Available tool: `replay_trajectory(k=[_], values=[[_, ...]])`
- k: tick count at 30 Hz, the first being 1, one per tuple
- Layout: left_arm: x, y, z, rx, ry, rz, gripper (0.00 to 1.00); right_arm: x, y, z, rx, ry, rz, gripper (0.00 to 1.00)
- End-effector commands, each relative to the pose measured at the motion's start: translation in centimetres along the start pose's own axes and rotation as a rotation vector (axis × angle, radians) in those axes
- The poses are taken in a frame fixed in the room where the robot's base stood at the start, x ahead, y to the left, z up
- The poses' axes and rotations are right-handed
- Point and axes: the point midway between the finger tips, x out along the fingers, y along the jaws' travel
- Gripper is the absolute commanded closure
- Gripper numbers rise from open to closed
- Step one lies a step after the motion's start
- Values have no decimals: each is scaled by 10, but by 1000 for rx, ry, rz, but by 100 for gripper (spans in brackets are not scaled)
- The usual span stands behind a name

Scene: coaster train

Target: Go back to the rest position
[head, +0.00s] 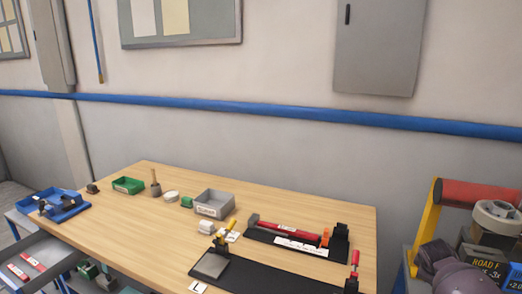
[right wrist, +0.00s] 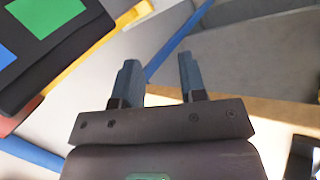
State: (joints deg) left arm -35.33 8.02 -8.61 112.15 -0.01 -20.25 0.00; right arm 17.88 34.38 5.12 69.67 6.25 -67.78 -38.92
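My right gripper (right wrist: 159,78) shows in the right wrist view. Its two dark fingers stand apart with a clear gap between them and nothing held. It appears clear of the things behind it. Neither gripper shows in the head view, and my left gripper is in no frame. The wooden table (head: 130,215) fills the middle of the head view.
On the table are a grey bin (head: 214,204), a green bin (head: 128,186), a red-handled hammer (head: 290,229) on a dark tray and a black mat (head: 265,279). A blue tray (head: 62,207) stands left. A yellow frame (head: 425,225) and stacked goods stand right.

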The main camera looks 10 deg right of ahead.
Motion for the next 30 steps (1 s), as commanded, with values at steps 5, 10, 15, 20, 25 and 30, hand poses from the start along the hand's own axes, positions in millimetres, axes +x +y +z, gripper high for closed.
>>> replay_trajectory(k=[5,10,15,20,25,30], values=[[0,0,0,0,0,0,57,8,-49,30,17,80,75,62],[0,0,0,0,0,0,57,3,-100,55,41,185,111,62],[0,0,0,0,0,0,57,-16,-159,79,77,314,109,62],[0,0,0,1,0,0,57,-45,-214,100,125,441,74,62],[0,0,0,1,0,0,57,-77,-257,115,178,546,22,62],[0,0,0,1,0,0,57,-106,-288,126,227,624,-28,62]])
